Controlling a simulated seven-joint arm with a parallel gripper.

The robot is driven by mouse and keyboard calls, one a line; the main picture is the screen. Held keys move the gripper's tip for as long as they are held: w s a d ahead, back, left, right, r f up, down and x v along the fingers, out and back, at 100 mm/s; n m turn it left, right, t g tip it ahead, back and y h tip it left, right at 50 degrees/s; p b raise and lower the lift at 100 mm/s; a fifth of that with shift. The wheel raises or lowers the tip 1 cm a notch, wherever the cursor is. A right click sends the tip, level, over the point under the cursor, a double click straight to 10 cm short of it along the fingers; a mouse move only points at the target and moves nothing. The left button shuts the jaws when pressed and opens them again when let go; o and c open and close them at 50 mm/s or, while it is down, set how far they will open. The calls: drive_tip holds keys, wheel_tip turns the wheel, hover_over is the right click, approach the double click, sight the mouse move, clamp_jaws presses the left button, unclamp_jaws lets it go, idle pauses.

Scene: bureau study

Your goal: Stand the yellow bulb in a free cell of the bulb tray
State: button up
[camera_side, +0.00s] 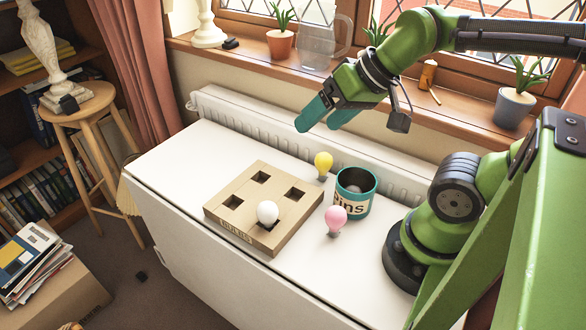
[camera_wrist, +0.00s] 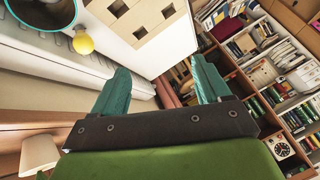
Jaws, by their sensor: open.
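The yellow bulb (camera_side: 323,162) stands on the white table behind the bulb tray, close to the radiator side. It also shows at the upper left of the wrist view (camera_wrist: 83,43). The bulb tray (camera_side: 228,217) is a cardboard-brown block with square cells. A white bulb (camera_side: 267,212) stands in its front cell; the other three cells look empty. Part of the tray shows at the top of the wrist view (camera_wrist: 146,37). My gripper (camera_side: 319,119) has teal fingers, open and empty, high above the table's back edge. In the wrist view the fingers (camera_wrist: 160,88) are wide apart with nothing between them.
A pink bulb (camera_side: 335,219) stands right of the tray. A teal-rimmed tin (camera_side: 356,191) marked "ins" stands beside the yellow bulb. The radiator (camera_side: 285,138) runs along the table's back. The sill above holds potted plants and a glass jug (camera_side: 318,42). The table's left end is clear.

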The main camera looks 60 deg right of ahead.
drive_tip(key=shift+o, duration=0.2)
drive_tip(key=n+g+h, duration=0.2)
drive_tip(key=n+g, duration=0.5)
drive_tip(key=n, duration=1.1)
hover_over(324, 154)
wheel_tip(324, 154, down, 9)
drive_tip(key=shift+f, duration=0.1)
drive_tip(key=n, duration=0.4)
drive_tip(key=shift+f, duration=5.3)
